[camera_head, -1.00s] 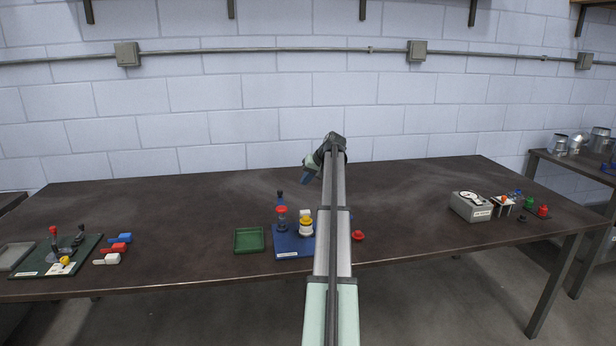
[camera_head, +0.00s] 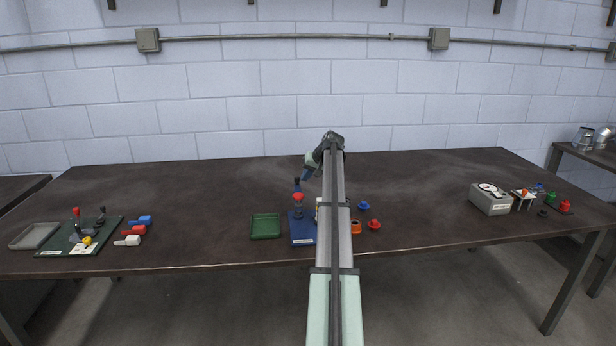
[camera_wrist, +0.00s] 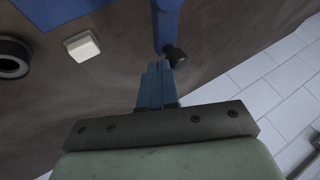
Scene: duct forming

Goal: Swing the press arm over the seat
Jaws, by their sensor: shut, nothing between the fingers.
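The press stands on a blue base plate (camera_head: 302,231) just left of my arm. A red-topped part (camera_head: 298,199) rises from it, with a black knob (camera_head: 297,181) behind. In the wrist view a blue bar (camera_wrist: 167,22), likely the press arm, ends in a black knob (camera_wrist: 176,57). My gripper (camera_wrist: 160,68) is shut and empty, its blue fingertips right beside this knob; I cannot tell whether they touch. In the head view my gripper (camera_head: 306,177) is just right of the knob. My arm hides the seat area in the head view.
A green tray (camera_head: 265,227) lies left of the plate. Orange (camera_head: 356,227), red (camera_head: 374,224) and blue (camera_head: 363,205) pieces lie right of my arm. A grey box (camera_head: 489,201) is farther right; a dark green board (camera_head: 80,237) with levers is far left. The table behind is clear.

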